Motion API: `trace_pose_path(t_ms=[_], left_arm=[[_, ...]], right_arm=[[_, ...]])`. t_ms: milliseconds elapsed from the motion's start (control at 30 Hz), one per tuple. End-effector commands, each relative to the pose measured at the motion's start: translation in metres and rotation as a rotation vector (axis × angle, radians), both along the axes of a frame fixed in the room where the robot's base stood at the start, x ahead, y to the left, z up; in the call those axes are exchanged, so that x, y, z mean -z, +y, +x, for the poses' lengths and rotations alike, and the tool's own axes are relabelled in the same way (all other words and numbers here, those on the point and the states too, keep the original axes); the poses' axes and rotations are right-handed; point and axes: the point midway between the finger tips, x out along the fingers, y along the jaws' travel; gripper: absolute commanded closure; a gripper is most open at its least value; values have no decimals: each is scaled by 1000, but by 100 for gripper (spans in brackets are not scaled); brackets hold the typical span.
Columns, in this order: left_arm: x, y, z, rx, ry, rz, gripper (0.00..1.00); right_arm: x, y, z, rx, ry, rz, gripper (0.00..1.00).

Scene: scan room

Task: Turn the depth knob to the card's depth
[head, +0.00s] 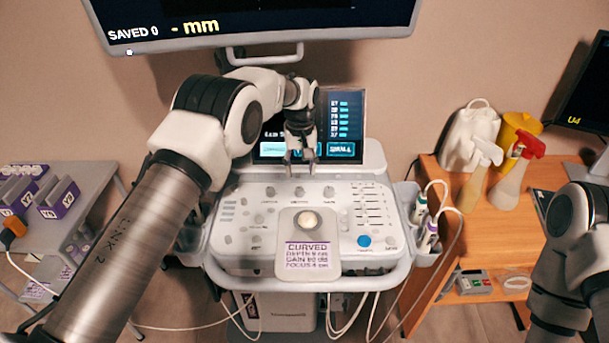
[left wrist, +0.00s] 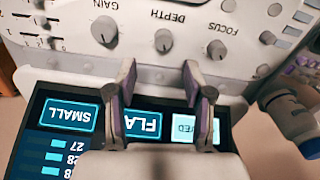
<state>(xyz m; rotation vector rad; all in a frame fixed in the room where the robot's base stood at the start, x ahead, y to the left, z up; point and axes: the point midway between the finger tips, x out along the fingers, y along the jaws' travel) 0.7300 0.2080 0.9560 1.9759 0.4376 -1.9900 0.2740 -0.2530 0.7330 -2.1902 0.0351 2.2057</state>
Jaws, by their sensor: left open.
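The depth knob (left wrist: 164,40) is a grey dial between the gain knob (left wrist: 104,27) and the focus knob (left wrist: 216,49) in the left wrist view. It also shows in the head view (head: 298,191), in the middle of the upper knob row. The card (head: 307,258) lies on the front of the console and reads CURVED, with depth, gain and focus lines; its depth number is too small to read surely. My left gripper (head: 301,168) is open and empty, above the panel edge just behind the depth knob, apart from it. My right gripper is out of view.
The touch screen (head: 350,115) stands behind the knobs, with buttons under my left gripper. A large monitor (head: 250,20) hangs above. Probes (head: 428,238) with cables sit at the console's right. Spray bottles (head: 515,175) stand on the wooden table. A rack (head: 60,200) stands left.

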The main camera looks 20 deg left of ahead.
Motion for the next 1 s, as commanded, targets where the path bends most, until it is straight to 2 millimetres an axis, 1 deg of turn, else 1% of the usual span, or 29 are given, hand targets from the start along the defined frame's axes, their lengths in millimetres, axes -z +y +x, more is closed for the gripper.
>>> trace_pose_path(t_ms=[200, 300, 433, 633, 667, 700, 767, 800, 1000], left_arm=[[40, 0, -2, 0, 4, 0, 49], [57, 0, -1, 0, 3, 0, 49], [68, 0, -1, 0, 1, 0, 49], [70, 0, -1, 0, 0, 0, 49], [70, 0, -1, 0, 0, 0, 52], [70, 0, -1, 0, 0, 0, 66], [70, 0, -1, 0, 0, 0, 88], [70, 0, -1, 0, 0, 0, 100], [71, 0, -1, 1, 0, 0, 100]], right_arm=[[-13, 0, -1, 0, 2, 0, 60], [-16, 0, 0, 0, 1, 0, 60], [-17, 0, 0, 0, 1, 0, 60], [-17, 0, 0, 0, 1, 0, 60], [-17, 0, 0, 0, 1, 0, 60], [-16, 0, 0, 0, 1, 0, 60], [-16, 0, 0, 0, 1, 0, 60], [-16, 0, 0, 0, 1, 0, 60], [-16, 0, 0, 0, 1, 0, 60]])
